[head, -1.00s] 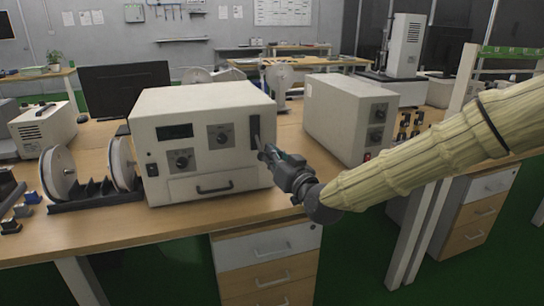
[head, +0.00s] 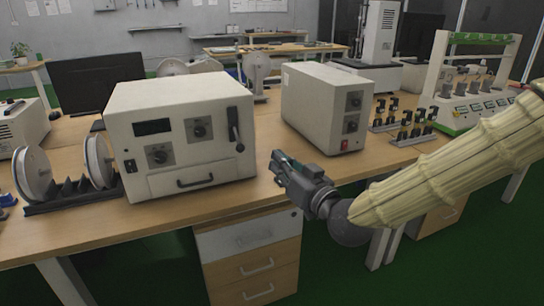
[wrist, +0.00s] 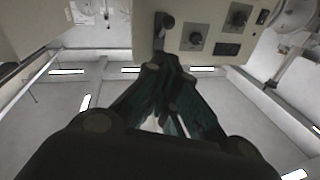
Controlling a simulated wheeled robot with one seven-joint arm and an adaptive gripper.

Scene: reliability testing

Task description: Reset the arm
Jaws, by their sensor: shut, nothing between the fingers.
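My gripper (head: 281,165) is shut and empty. In the head view it is in the air in front of the bench, right of the large white instrument box (head: 180,150) and apart from it. My arm, in a pale ribbed sleeve, reaches in from the right edge. The box has a dark lever (head: 236,130) at the right of its front, two knobs, a display and a lower handle. In the wrist view my closed fingers (wrist: 160,75) point up toward the box's front panel (wrist: 215,25), which appears upside down with the lever (wrist: 163,24).
A second white box (head: 315,110) with a red switch stands behind my gripper. The wooden bench (head: 120,222) also carries reels (head: 33,172) at left and small black fixtures (head: 410,130) at right. Drawers (head: 250,245) are below. Green floor shows in front of the bench.

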